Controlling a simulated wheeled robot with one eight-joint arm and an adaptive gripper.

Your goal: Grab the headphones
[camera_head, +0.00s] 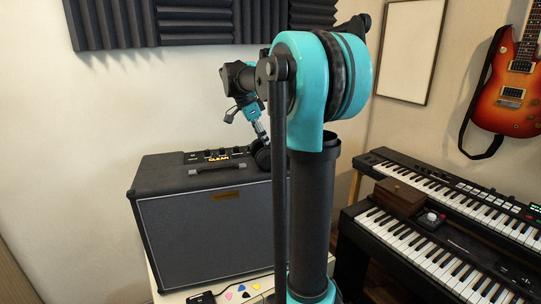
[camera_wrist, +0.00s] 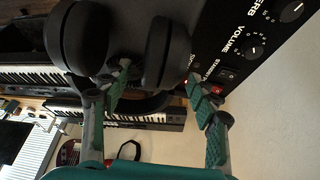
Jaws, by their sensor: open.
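The black headphones show in the wrist view as two round ear cups, one at the upper left (camera_wrist: 80,36) and one near the middle (camera_wrist: 166,50). In the head view the headphones (camera_head: 262,157) are a dark shape at the right end of the amplifier's top, mostly hidden by my arm. My gripper (camera_wrist: 157,84) is open, with teal finger pads. In the wrist view one finger reaches between the two cups and the other is right of the middle cup. I cannot tell whether either touches it. In the head view my gripper (camera_head: 261,131) points down at the headphones.
The amplifier (camera_head: 215,225) stands on a pale surface with several picks (camera_head: 242,288). Its knob panel (camera_wrist: 245,50) is close to my right finger in the wrist view. Two keyboards (camera_head: 440,190) with a small brown box (camera_head: 398,197) and a wall-hung guitar (camera_head: 513,80) are at right.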

